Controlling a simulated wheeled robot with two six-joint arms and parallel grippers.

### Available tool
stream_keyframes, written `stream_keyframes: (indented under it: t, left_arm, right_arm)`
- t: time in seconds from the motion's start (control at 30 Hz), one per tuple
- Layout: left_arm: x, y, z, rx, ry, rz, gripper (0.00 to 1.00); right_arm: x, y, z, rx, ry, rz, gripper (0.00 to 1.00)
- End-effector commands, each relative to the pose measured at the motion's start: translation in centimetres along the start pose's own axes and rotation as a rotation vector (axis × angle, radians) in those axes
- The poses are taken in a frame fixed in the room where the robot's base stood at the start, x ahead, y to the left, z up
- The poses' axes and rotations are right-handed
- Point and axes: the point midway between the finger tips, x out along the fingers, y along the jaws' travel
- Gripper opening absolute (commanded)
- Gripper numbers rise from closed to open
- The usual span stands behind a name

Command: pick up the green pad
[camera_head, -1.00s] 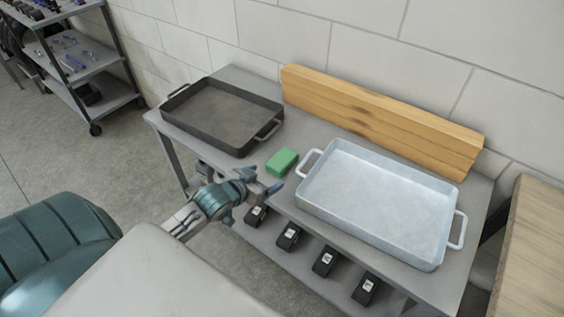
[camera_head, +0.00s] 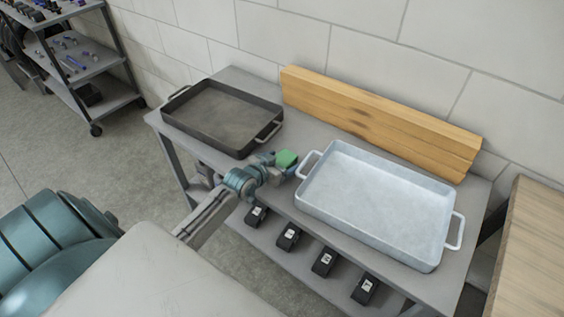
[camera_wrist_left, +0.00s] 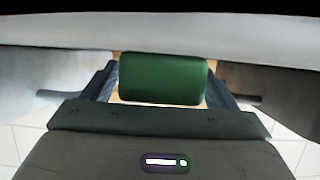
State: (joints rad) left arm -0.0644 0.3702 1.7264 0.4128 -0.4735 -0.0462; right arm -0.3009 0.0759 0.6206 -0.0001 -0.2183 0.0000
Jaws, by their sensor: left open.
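The green pad (camera_head: 287,158) lies on the grey table between the dark tray and the pale tray, partly hidden by my left gripper in the head view. My left gripper (camera_head: 284,167) is at the pad, coming in from the table's front edge. In the left wrist view the green pad (camera_wrist_left: 162,79) fills the space between the two fingers of the open left gripper (camera_wrist_left: 160,88). I cannot tell whether the fingers touch it. My right gripper is not in view.
A dark tray (camera_head: 169,112) stands left of the pad and a pale blue-white tray (camera_head: 375,205) stands close on its right, its handle near my gripper. Wooden planks (camera_head: 380,120) stand along the wall behind. Several black boxes sit on the lower shelf (camera_head: 305,268).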

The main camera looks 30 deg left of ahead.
Motion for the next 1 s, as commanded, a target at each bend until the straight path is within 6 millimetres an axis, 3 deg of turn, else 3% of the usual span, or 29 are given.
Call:
stream_keyframes:
  t: [0.3, 0.57, 1.0]
  left_arm:
    - [0.62, 0.04, 0.05, 0.000, 0.000, 0.000, 0.80]
    - [0.60, 0.04, 0.05, 0.000, 0.000, 0.000, 0.32]
    - [0.28, 0.01, -0.85, 0.002, 0.003, 0.001, 0.32]
  right_arm:
    - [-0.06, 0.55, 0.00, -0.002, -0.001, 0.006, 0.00]
    - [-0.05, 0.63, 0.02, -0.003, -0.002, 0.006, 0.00]
    - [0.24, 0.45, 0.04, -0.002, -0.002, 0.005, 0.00]
